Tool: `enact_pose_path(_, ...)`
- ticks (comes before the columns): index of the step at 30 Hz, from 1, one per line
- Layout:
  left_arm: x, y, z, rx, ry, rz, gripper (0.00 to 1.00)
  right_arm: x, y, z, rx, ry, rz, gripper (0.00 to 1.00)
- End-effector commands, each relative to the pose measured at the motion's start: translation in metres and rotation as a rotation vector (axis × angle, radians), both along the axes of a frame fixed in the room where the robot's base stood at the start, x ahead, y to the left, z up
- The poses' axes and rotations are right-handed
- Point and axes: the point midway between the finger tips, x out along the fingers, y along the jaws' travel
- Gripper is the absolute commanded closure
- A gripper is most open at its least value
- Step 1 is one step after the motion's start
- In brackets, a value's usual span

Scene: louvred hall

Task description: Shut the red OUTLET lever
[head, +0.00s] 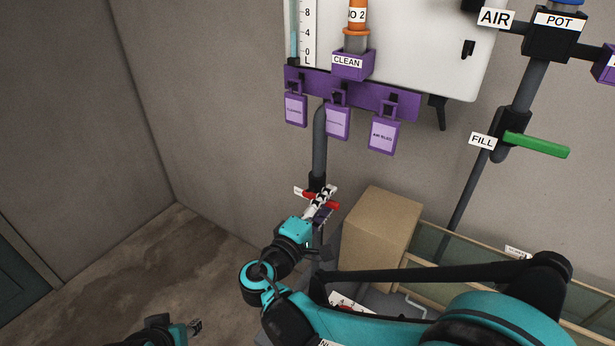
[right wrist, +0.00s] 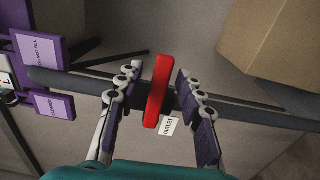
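The red OUTLET lever (right wrist: 157,92) sits crosswise on a dark grey pipe (right wrist: 75,84) in the right wrist view. The white OUTLET label (right wrist: 170,126) is beside it. My right gripper (right wrist: 157,76) is open, with one finger on each side of the lever. Gaps show on both sides, narrower at the right fingertip. In the head view the lever (head: 331,205) is partly hidden by my right gripper (head: 321,197), below the purple tags. My left gripper (head: 196,326) is small at the bottom left, away from the lever; its opening is unclear.
A cardboard box (head: 375,235) stands just right of the lever. Purple tags (head: 337,122) hang from a purple rack above. A green FILL lever (head: 537,145) sticks out at the right. The floor at the left (head: 150,260) is clear.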

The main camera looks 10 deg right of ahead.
Motion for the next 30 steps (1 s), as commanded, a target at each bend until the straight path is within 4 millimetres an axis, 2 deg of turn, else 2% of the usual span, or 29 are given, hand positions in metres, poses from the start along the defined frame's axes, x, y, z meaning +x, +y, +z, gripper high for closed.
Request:
enact_pose_path(8,0.0,0.0,0.0,0.0,0.0,0.0,0.6,-0.002,0.002,0.0,-0.001,0.001,0.001,0.62)
enact_pose_path(22,0.0,0.0,-0.001,0.0,0.0,0.0,0.6,-0.041,0.042,0.0,-0.001,0.001,0.003,0.62)
enact_pose_path(30,0.0,0.0,-0.002,0.0,0.0,0.0,0.6,-0.05,0.05,0.0,-0.001,0.001,0.0,0.62)
